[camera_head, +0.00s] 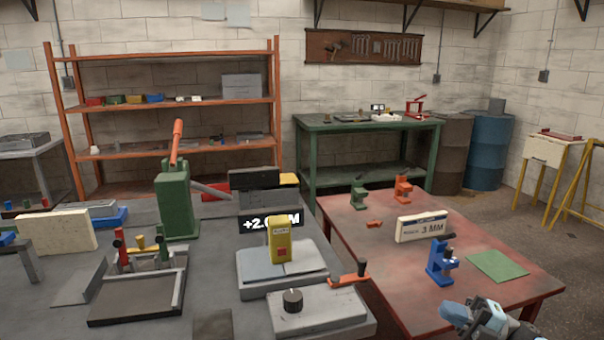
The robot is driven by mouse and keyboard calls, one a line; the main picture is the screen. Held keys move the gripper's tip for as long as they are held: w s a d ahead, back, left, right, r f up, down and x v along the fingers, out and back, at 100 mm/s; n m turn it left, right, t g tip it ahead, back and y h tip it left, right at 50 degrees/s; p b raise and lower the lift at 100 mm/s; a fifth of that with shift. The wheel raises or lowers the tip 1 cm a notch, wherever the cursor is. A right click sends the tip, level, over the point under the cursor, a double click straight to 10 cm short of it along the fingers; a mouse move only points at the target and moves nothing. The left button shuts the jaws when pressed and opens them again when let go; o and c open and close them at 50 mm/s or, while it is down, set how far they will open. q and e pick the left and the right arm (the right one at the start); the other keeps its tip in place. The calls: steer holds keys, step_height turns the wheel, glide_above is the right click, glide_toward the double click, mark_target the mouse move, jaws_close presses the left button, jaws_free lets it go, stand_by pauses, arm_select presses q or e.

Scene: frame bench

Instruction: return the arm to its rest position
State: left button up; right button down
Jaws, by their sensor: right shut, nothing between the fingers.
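My right gripper (472,314) shows at the bottom edge in the head view, pale blue and grey, in front of the near edge of the red table (390,262). It is shut and empty. Only its front part is in view; the rest of the arm is cut off by the frame. It appears apart from the blue clamp-like device (440,262) and the green sheet (497,266) behind it. My left gripper is not in view.
The grey bench (215,235) at left holds a green lever press (176,205), a yellow block (279,240) and a grey plate with a red-handled clamp (318,308). Open floor (572,290) lies at right.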

steer(key=s+a+f+m+t+h, duration=0.3)
steer(key=s+f+m+t+h, duration=0.85)
steer(key=m, duration=0.55)
steer(key=s+f+m+g+h, duration=0.6)
steer(key=s+f+g, duration=0.4)
steer(key=s, duration=0.5)
steer(key=w+a+m+t, duration=0.25)
steer(key=a+m, duration=0.25)
steer(key=a, duration=0.6)
arm_select(q)
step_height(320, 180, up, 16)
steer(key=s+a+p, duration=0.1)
steer(key=p, duration=2.1)
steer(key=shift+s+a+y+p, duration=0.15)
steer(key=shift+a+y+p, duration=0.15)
steer(key=shift+p, duration=0.05)
arm_select(e)
step_height(320, 180, up, 17)
steer(key=s+d, duration=0.1)
steer(key=s, duration=0.1)
steer(key=shift+d, duration=0.35)
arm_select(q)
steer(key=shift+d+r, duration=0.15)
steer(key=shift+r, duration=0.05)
arm_select(e)
steer(key=shift+s+y, duration=0.1)
steer(key=shift+y, duration=0.15)
